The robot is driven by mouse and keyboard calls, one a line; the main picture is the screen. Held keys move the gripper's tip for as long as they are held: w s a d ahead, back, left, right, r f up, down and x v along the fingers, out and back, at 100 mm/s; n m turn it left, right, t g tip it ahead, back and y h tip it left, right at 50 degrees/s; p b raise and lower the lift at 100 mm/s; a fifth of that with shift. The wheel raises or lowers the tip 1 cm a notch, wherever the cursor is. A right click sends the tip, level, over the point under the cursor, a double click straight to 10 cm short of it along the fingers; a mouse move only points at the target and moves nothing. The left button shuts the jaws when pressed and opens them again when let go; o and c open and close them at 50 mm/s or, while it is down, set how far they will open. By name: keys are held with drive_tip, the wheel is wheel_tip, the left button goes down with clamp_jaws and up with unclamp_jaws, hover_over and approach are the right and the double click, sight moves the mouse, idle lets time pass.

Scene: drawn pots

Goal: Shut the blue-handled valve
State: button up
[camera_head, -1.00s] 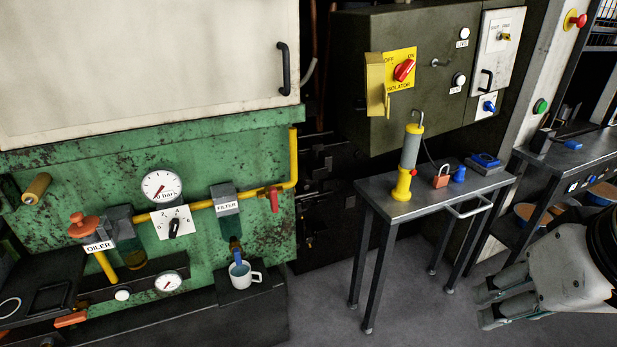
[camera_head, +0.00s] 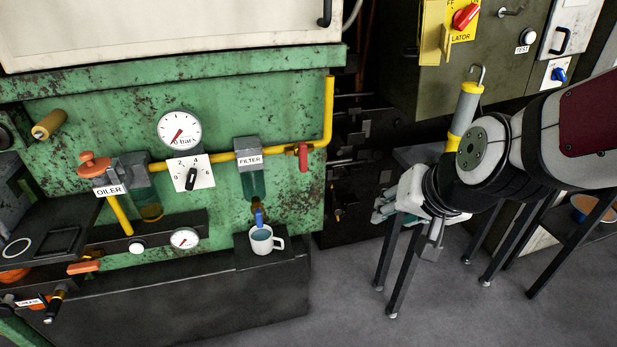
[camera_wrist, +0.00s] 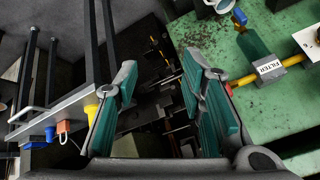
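The blue-handled valve (camera_head: 259,217) hangs below the filter bowl (camera_head: 254,185) on the green machine, just above a white mug (camera_head: 277,244). Its blue handle points down in the head view. The blue handle also shows near the top right of the wrist view (camera_wrist: 239,16). My gripper (camera_head: 382,208) is in the air right of the valve, well apart from it, in front of the bench. In the wrist view my gripper (camera_wrist: 165,85) has its two green-padded fingers wide apart with nothing between them.
A red-handled valve (camera_head: 303,158) sits on the yellow pipe (camera_head: 328,105) above and right of the blue one. The mug stands on a dark ledge (camera_head: 180,290). A steel bench with a yellow and grey tool (camera_head: 466,105) is behind my arm. Free air lies between gripper and mug.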

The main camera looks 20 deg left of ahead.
drive_tip(key=w+a+f+t+b, duration=0.2)
drive_tip(key=w+a+f+b, duration=0.35)
drive_tip(key=a+f, duration=0.5)
drive_tip(key=n+t+y+b, duration=0.6)
drive_tip(key=t+b, duration=0.1)
drive_tip(key=b, duration=0.4)
approach(259, 220)
drive_tip(key=b+x, duration=0.2)
drive_tip(key=x, duration=0.8)
drive_tip(key=shift+b, duration=0.3)
drive_tip(key=shift+s, duration=0.1)
clamp_jaws()
